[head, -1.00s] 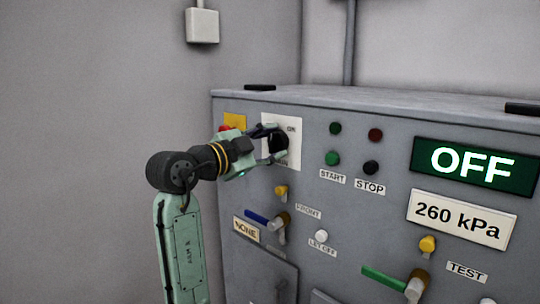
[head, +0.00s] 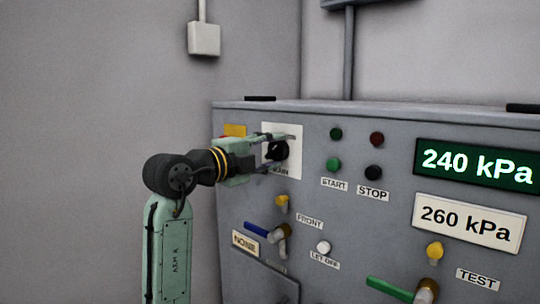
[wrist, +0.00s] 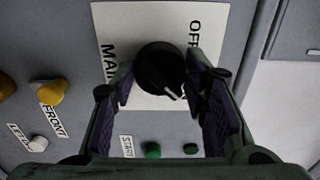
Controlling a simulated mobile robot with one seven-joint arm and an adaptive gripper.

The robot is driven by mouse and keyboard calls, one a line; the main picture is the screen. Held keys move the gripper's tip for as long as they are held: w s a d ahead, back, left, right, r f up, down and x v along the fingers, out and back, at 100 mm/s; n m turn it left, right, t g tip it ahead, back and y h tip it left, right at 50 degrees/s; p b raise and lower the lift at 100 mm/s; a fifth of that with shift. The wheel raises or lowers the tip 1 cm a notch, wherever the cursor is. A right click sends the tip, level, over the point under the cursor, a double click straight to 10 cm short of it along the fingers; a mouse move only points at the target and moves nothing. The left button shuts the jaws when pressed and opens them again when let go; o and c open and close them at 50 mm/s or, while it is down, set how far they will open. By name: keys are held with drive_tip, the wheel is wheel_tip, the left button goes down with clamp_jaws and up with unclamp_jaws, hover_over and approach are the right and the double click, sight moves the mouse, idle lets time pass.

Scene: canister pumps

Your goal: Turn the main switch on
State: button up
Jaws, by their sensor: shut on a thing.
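The main switch is a round black knob (head: 278,151) on a white plate (head: 296,168) at the upper left of the grey panel. My gripper (head: 281,150) is shut on it, one finger above and one below in the head view. In the wrist view the knob (wrist: 157,66) sits between the two fingertips (wrist: 160,82). Its white mark points down and right, towards a label mostly hidden by the right finger. The OFF label (wrist: 194,35) shows clear of the mark. The green display (head: 474,163) reads 240 kPa.
Below and right of the switch are START and STOP buttons (head: 373,172), a yellow knob (head: 282,203) and a blue-handled valve (head: 262,228). A white plate (head: 467,222) reads 260 kPa. The wall left of my arm is clear.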

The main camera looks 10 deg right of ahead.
drive_tip(key=shift+d, duration=0.1)
idle(0.4)
drive_tip(key=o, duration=1.1)
drive_tip(key=shift+o, duration=0.2)
drive_tip(key=shift+s, duration=0.1)
drive_tip(key=v, duration=1.2)
